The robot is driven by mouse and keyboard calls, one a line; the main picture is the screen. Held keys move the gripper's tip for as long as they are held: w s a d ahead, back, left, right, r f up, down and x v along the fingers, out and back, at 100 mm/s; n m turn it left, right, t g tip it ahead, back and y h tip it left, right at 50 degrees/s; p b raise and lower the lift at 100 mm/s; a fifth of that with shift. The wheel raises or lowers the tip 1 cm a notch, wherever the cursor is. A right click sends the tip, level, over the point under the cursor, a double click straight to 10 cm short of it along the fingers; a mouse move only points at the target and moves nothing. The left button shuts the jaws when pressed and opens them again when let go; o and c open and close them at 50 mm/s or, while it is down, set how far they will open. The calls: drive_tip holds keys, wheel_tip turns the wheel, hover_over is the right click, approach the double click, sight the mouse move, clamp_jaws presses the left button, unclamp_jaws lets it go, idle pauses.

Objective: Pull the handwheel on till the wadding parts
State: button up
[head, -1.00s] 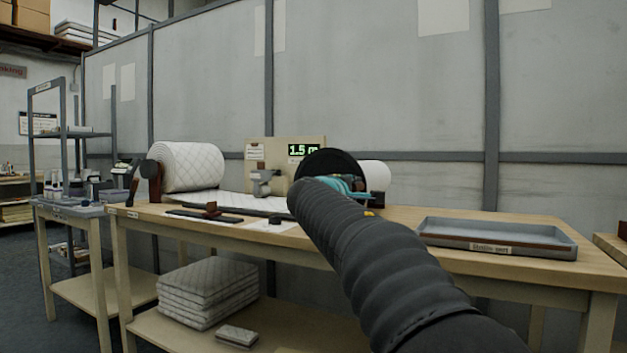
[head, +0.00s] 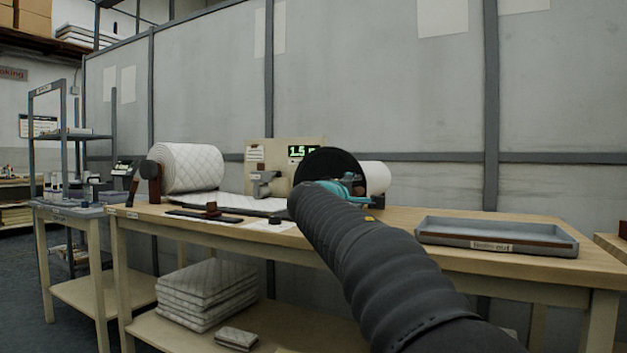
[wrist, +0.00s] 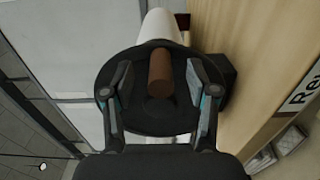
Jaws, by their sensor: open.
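The handwheel is a black disc (head: 322,163) at the winder on the bench, partly covered by my arm in the head view. In the wrist view the disc (wrist: 140,125) fills the middle, with a brown knob (wrist: 160,68) standing out from it. My gripper (wrist: 162,85) is open, one finger on each side of the knob, with gaps showing on both sides. Its teal parts show in the head view (head: 346,188). White quilted wadding runs from a large roll (head: 188,168) at left as a flat sheet (head: 232,201). A smaller white roll (head: 376,177) sits behind the handwheel.
A beige panel with a green display (head: 302,151) reading about 1.5 stands behind the wadding. A grey tray (head: 495,233) lies on the bench at right. A dark bar with a brown knob (head: 210,210) lies near the front edge. Folded wadding (head: 208,285) is stacked below.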

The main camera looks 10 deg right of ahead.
drive_tip(key=b+v, duration=0.3)
drive_tip(key=v, duration=0.7)
idle(0.6)
